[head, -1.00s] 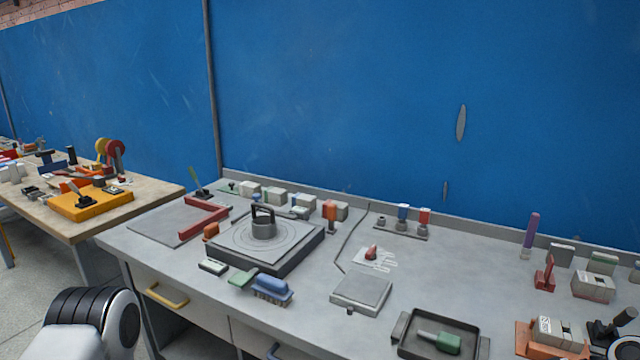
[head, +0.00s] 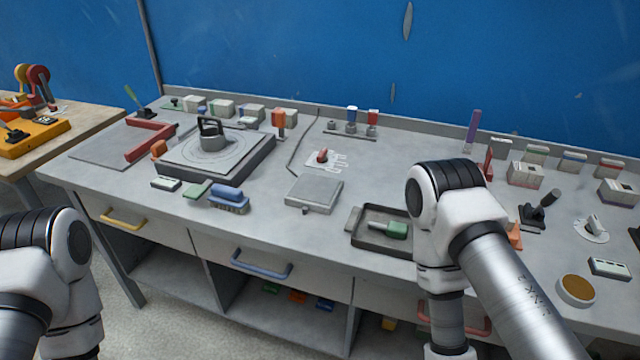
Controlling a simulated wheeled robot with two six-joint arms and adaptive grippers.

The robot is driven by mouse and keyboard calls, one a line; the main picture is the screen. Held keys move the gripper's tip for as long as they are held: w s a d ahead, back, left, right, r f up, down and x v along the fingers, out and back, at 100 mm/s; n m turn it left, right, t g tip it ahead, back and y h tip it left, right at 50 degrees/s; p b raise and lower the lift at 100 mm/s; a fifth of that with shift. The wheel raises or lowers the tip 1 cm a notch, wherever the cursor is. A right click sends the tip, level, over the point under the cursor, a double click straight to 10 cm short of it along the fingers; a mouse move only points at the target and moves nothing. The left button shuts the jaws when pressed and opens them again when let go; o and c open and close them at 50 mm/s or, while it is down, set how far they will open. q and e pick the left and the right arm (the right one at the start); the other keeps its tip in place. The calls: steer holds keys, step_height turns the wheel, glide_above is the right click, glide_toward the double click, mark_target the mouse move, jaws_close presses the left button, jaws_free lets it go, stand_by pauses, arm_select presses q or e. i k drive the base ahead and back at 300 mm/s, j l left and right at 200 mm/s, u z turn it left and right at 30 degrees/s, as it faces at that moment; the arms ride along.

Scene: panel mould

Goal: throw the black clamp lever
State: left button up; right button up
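A black lever (head: 543,203) on a dark base stands tilted at the right part of the grey bench, just right of my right arm. Another black lever (head: 14,133) sits on the yellow-orange block at the far left table. I cannot tell for certain which one is the black clamp lever. My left arm shows at the lower left and my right arm in front of the bench at centre right. Both grippers are outside the picture. My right arm hides part of the bench and an orange block beside the lever.
The grey bench (head: 265,218) holds a square plate with a black-handled round piece (head: 210,140), a blue brush (head: 229,197), a grey pad (head: 314,191) and a dark tray (head: 362,239) with a green-handled tool. A tan-topped round cup (head: 576,290) stands at right. Drawers with handles are below.

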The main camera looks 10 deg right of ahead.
mark_target(555, 193)
steer(key=z, duration=1.6)
steer(key=i+l+u, duration=0.1)
steer(key=u, duration=0.15)
